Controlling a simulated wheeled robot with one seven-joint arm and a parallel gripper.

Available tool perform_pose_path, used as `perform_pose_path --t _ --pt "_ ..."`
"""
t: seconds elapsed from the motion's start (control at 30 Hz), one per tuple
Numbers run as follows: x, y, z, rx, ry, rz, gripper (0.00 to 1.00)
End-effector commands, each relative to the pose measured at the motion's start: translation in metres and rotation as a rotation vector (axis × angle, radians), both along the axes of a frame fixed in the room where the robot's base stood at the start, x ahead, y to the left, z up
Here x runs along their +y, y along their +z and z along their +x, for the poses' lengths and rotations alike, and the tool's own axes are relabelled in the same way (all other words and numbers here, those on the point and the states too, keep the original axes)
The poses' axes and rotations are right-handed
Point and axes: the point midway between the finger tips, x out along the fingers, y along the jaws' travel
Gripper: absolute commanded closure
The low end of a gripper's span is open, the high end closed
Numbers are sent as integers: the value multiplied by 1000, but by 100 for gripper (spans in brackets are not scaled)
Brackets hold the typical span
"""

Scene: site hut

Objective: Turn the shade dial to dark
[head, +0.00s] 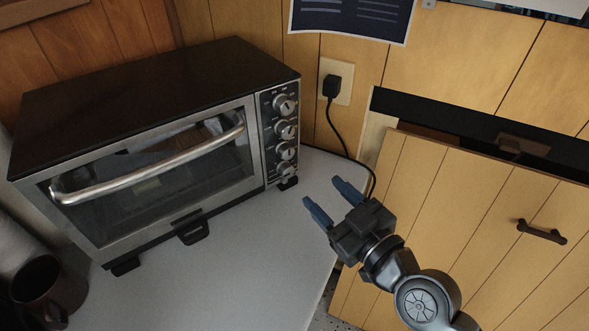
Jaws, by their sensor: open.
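A toaster oven (150,150) with a black top and a steel-framed glass door stands on the grey counter at the left. Its control panel on the right side carries a column of several round silver dials: a top dial (285,104), a second dial (288,130), a third dial (286,150) and a bottom dial (285,170). The dial labels are too small to read, so I cannot tell which is the shade dial or its setting. My gripper (328,198) is open and empty, with blue fingertips, to the right of and below the dials, apart from them.
A bar handle (160,166) sticks out from the oven door. A black cord runs from a wall outlet (336,82) down behind the counter's back edge. A dark mug (47,291) stands at lower left. The grey counter (235,250) is clear in front of the oven.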

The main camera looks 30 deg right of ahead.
Motion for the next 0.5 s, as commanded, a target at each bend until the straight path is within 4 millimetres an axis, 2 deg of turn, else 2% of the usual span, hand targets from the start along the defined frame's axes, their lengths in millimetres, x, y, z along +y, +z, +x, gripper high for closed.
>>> perform_pose_path --t 0.03,0.1,0.37,0.5 --pt "0 1 12 -18 9 -7 44" --pt "1 4 22 -32 23 -18 44" --pt "2 11 47 -46 35 -31 44" --pt "5 12 67 -46 34 -31 44"
